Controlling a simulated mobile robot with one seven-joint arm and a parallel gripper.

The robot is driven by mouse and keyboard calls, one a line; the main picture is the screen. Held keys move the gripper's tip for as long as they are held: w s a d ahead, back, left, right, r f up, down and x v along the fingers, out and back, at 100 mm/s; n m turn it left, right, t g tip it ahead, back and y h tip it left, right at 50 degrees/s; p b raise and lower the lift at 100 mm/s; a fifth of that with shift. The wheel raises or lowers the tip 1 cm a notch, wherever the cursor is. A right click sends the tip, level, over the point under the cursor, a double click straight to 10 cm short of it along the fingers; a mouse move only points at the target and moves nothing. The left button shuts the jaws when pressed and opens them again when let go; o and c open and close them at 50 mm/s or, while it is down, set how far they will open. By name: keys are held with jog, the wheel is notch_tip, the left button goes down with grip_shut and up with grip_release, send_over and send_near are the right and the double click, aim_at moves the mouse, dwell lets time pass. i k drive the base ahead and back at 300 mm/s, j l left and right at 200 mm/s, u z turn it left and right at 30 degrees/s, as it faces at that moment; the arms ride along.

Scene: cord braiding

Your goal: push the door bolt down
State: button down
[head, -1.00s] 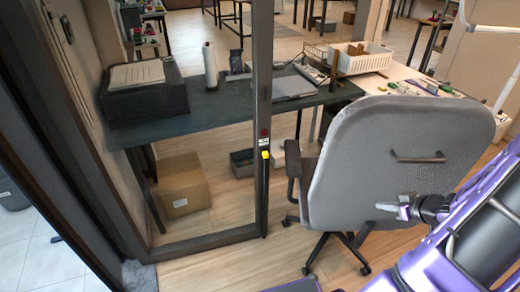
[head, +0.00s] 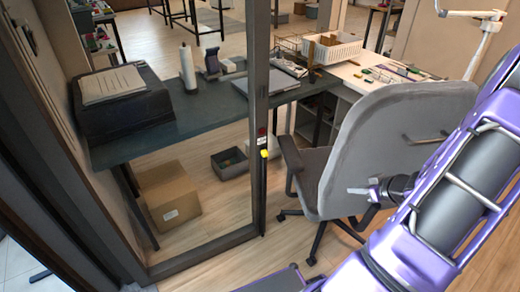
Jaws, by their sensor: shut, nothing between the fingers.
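A door with a dark frame (head: 257,100) and a clear pane stands left of centre. The door bolt, with a small yellow knob (head: 264,154), sits on the right edge of that frame, below a red spot and a white label. A dark strip runs down below the knob. My gripper (head: 352,190) is shut and empty, to the right of the bolt and a little lower in the picture. It points left, clearly apart from the bolt, in front of the grey chair. My purple arm (head: 450,200) comes in from the right.
A grey office chair (head: 390,130) stands behind my gripper, its armrest near the door edge. A dark desk (head: 185,128) with a black box, a cardboard box (head: 168,192) and a grey bin (head: 230,162) show through the pane. Wooden floor is clear before the chair.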

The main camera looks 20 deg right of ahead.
aim_at(264, 154)
jog(key=i+j+u, duration=0.1)
jog(key=i, duration=0.25)
jog(key=i+j+u, duration=0.15)
jog(key=i, duration=0.15)
jog(key=i+z, duration=0.1)
jog(key=i, duration=0.25)
